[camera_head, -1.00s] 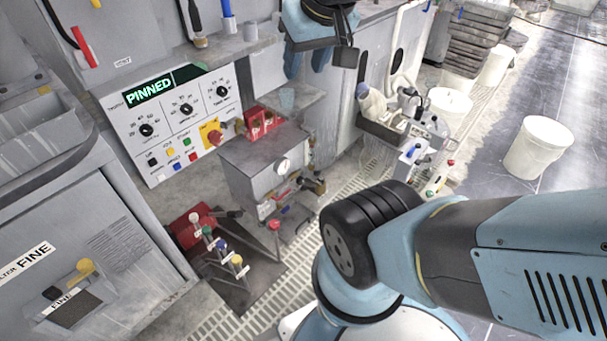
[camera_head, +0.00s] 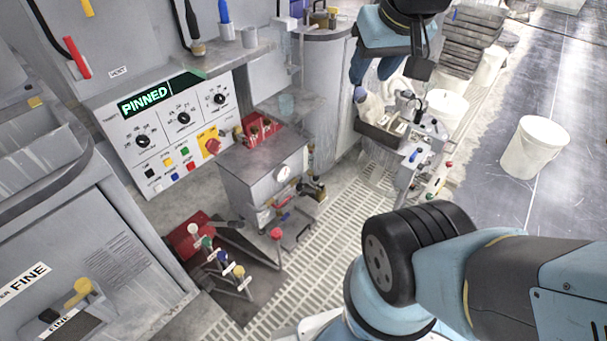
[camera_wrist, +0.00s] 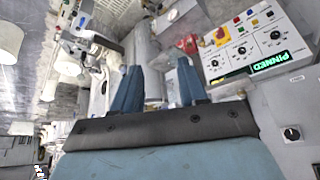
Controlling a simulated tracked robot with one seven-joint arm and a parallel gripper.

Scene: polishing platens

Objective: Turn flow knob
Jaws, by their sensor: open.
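A white control panel (camera_head: 165,125) with a green "PINNED" display stands at the left in the head view. It carries three black dial knobs: left (camera_head: 143,141), middle (camera_head: 183,118) and right (camera_head: 219,99). The wrist view shows this panel (camera_wrist: 240,48) upside down, plus a separate black knob (camera_wrist: 291,133) on a grey face. I cannot read which knob is the flow knob. My gripper (camera_head: 374,70) hangs to the right of the panel, apart from every knob. Its blue fingers are spread and empty in the wrist view (camera_wrist: 158,76).
A grey box with a gauge (camera_head: 262,170) and a red caddy (camera_head: 258,128) stand right of the panel. Coloured levers (camera_head: 222,257) are below it. A shelf (camera_head: 215,62) juts above the panel. A white bucket (camera_head: 536,147) stands on the floor at right.

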